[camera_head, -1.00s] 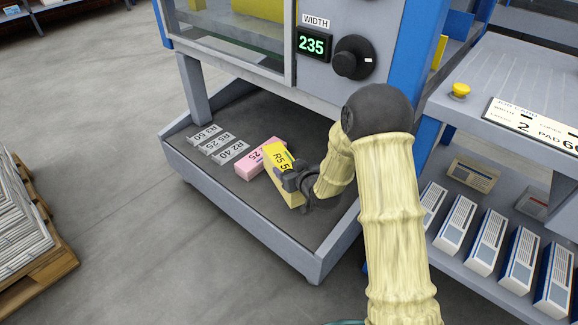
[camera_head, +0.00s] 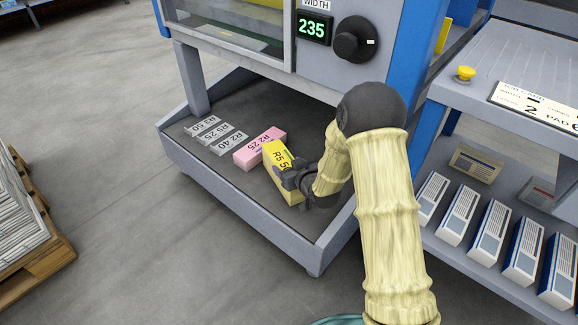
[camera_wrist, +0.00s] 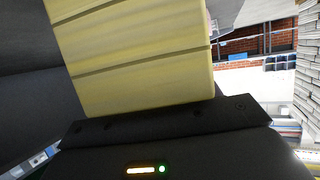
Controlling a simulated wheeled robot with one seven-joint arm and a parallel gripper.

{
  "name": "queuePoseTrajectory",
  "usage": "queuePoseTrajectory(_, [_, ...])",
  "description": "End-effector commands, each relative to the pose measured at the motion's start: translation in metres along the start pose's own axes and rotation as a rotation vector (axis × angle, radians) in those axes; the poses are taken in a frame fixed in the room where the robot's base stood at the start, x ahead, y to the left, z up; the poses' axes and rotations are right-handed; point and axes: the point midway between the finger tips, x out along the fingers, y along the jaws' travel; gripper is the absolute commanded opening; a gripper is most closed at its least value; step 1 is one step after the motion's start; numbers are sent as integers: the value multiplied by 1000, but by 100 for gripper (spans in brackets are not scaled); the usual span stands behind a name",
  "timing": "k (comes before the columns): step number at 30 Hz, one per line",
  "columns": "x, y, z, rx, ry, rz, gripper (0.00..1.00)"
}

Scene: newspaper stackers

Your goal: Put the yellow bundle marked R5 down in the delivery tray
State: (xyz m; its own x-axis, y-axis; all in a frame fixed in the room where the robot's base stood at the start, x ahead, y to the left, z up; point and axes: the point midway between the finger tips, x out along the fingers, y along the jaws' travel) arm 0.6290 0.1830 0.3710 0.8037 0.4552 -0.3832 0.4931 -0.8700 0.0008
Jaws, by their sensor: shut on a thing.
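The yellow bundle (camera_head: 277,160) is marked R5 and sits in or just above the delivery tray (camera_head: 240,213), at a slant beside a pink bundle. My gripper (camera_head: 293,181) is shut on the near right end of the yellow bundle. The bundle (camera_wrist: 135,55) also fills the upper middle of the wrist view, in front of the dark gripper body. I cannot tell whether its underside touches the tray floor. The rest of its marking is partly hidden by my gripper.
The pink bundle (camera_head: 258,149), marked R2 25, lies just left of the yellow one. Grey labels (camera_head: 229,143) lie at the tray's left. The tray has a raised grey rim. A width knob (camera_head: 352,46) and display reading 235 (camera_head: 313,27) are above. A pallet of newspapers (camera_head: 22,225) stands left.

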Motion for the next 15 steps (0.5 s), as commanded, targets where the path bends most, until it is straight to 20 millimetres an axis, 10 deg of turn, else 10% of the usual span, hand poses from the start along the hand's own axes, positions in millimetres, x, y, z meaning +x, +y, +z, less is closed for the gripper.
queuePoseTrajectory(5, [1,0,-1,-1,9,0,0])
queuePoseTrajectory(6, [1,0,3,0,0,0,66])
queuePoseTrajectory(9, [1,0,2,0,0,0,83])
queuePoseTrajectory(15, [1,0,2,0,0,0,83])
